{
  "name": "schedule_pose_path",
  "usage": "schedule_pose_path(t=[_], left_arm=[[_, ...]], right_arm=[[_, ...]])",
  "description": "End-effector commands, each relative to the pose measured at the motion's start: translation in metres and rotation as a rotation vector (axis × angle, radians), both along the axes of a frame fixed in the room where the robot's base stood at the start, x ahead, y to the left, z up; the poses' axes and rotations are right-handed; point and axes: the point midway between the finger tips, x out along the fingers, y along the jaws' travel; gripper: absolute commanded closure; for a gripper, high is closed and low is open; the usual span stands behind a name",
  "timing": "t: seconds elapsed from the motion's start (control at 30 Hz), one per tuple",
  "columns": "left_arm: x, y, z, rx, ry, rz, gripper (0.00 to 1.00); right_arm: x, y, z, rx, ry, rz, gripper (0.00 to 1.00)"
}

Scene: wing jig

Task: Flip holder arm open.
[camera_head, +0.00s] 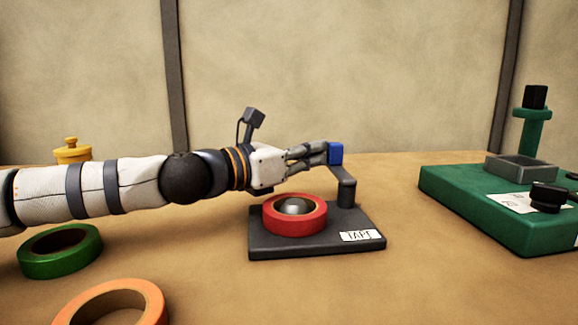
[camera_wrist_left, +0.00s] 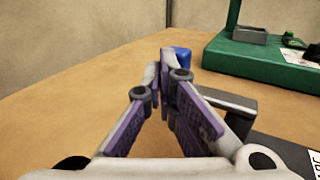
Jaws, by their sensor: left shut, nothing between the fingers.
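The tape holder is a dark base (camera_head: 265,246) with a white "TAPE" label, and a red tape roll (camera_head: 295,226) sits on it around a silver hub (camera_head: 294,206). The holder arm (camera_head: 347,190) is a grey post at the base's back right, with a blue tip (camera_head: 336,153) on top. My left gripper (camera_head: 325,152) is shut with nothing between its fingers, its fingertips right at the blue tip; contact is hard to tell. In the left wrist view the closed fingers partly hide the blue tip (camera_wrist_left: 182,56). My right gripper is not in view.
A green tape roll (camera_head: 60,250) and an orange roll (camera_head: 112,303) lie at the front left. A yellow lidded pot (camera_head: 72,151) stands behind my left arm. A green fixture (camera_head: 470,203) with a grey tray stands at right. The table between holder and fixture is clear.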

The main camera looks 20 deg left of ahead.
Motion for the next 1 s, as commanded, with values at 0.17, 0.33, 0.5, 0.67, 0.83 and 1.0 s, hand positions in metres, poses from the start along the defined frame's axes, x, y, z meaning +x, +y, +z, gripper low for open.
schedule_pose_path(t=[0.17, 0.33, 0.5, 0.67, 0.83, 1.0], left_arm=[[-0.025, 0.018, 0.001, -0.002, -0.001, 0.003, 1.0], [-0.06, 0.04, 0.002, -0.004, -0.002, 0.003, 1.0], [-0.087, 0.057, 0.002, 0.0, -0.004, 0.003, 1.0], [-0.098, 0.064, 0.001, -0.001, -0.002, 0.002, 1.0], [-0.1, 0.064, 0.0, -0.001, -0.001, 0.0, 1.0], [-0.099, 0.064, 0.0, -0.001, -0.001, 0.0, 1.0]], right_arm=[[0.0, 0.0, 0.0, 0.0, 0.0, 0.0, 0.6], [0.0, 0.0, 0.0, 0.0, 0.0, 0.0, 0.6], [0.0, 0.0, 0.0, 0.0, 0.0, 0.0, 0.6], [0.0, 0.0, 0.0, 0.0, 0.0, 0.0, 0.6], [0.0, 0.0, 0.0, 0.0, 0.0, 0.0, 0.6], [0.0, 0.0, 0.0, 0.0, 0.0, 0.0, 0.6]])
